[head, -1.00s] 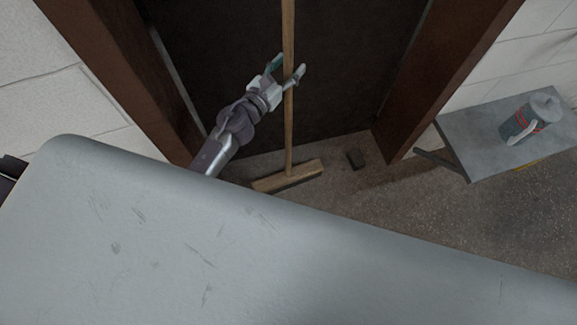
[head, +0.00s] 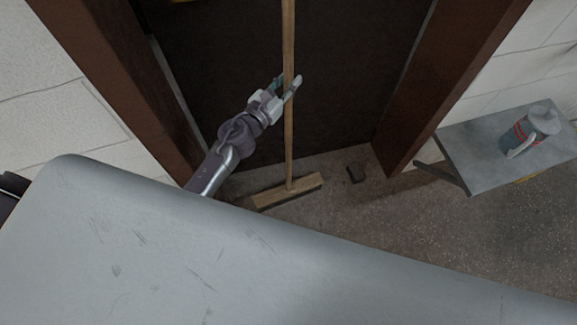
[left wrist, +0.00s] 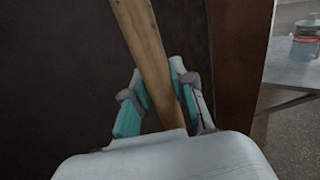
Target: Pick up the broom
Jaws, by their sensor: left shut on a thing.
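The broom (head: 289,140) stands upright in front of the dark door, with a long wooden handle and a wooden head (head: 290,190) low at the floor. My left gripper (head: 287,87) is around the handle, well above the head, and is shut on it. In the left wrist view the handle (left wrist: 143,45) runs between the two teal-padded fingers (left wrist: 158,100). The top of the handle is out of the head view. I cannot tell whether the broom head touches the floor. My right gripper is not in view.
A grey surface (head: 130,240) with scratches fills the foreground. Brown frame posts stand at the left (head: 110,70) and right (head: 450,80) of the dark door. A grey shelf (head: 480,170) at right holds a canister (head: 530,130).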

